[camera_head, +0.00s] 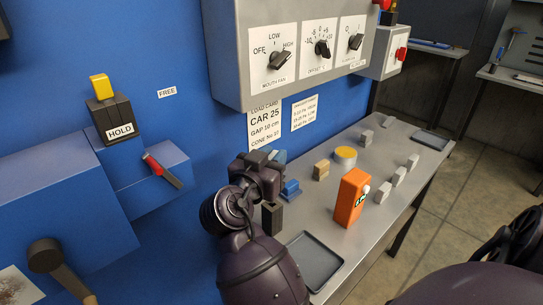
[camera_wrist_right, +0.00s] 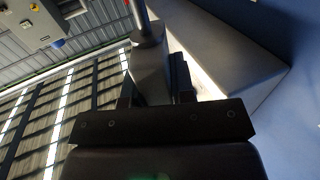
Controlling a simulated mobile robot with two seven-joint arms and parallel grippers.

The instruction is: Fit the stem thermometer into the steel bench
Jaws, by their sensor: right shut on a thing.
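My right gripper (camera_head: 268,172) is in front of the blue wall, over the near left part of the steel bench (camera_head: 330,228). In the right wrist view it is shut on a grey block (camera_wrist_right: 150,75) with a thin metal rod and a red part rising from it. This looks to be the stem thermometer, but its face is hidden. In the head view the gripper mostly hides it. A dark block (camera_head: 272,217) shows just below the gripper; I cannot tell whether it stands on the bench. My left gripper is not in view.
An orange box (camera_head: 351,198), a yellow-topped disc (camera_head: 345,156), a tan block (camera_head: 321,171), a blue block (camera_head: 290,188) and several grey blocks stand on the bench. A shallow dark tray (camera_head: 314,262) lies at the near end. A grey control cabinet (camera_head: 232,60) overhangs the back.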

